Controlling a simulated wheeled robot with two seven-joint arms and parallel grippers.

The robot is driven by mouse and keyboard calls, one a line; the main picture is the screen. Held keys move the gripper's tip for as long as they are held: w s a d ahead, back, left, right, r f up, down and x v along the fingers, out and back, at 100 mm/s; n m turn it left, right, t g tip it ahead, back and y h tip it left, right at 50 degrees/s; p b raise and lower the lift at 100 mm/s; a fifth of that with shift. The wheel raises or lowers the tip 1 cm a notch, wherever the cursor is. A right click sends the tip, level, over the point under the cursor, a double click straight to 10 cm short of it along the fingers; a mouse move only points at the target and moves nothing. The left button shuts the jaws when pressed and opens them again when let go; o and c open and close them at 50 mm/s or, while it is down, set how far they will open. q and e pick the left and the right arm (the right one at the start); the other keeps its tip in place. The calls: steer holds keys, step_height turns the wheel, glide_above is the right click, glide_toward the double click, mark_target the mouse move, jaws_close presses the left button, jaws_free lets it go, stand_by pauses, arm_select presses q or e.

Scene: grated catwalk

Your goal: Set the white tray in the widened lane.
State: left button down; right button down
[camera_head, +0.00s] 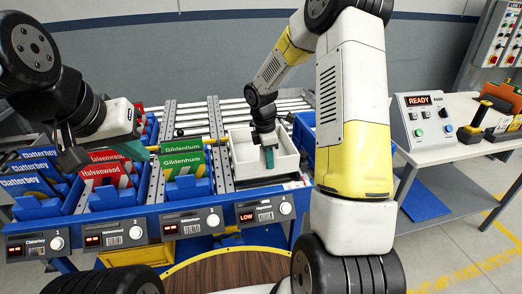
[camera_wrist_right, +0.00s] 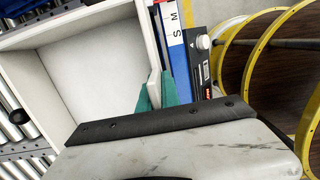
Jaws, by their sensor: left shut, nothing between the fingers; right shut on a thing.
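The white tray (camera_head: 240,172) is an open, empty box at the fourth lane of the rack, above the label panel reading LOW (camera_head: 265,211). Whether it rests fully on the lane I cannot tell. My right gripper (camera_head: 268,157) reaches down at the tray, its teal fingers shut on a tray wall. In the right wrist view the fingers (camera_wrist_right: 155,92) pinch that white wall, with the tray's inside (camera_wrist_right: 95,65) beside them. My left gripper (camera_head: 135,150) is shut and empty, above the red and green boxes at the left lanes.
Green Gildenhum boxes (camera_head: 183,160) stand in the lane left of the tray. Red Halvenwood boxes (camera_head: 107,170) and blue Clatterbey boxes (camera_head: 30,182) fill the lanes further left. A blue bin (camera_head: 304,130) is close on the tray's right. A table with a READY control box (camera_head: 425,118) stands at right.

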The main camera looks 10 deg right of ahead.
mark_target(269, 173)
steer(key=shift+f, duration=2.2)
steer(key=c, duration=1.5)
jaws_free()
steer(key=shift+o, duration=0.7)
steer(key=o, duration=0.3)
steer(key=shift+r, duration=0.1)
steer(key=shift+r, duration=3.9)
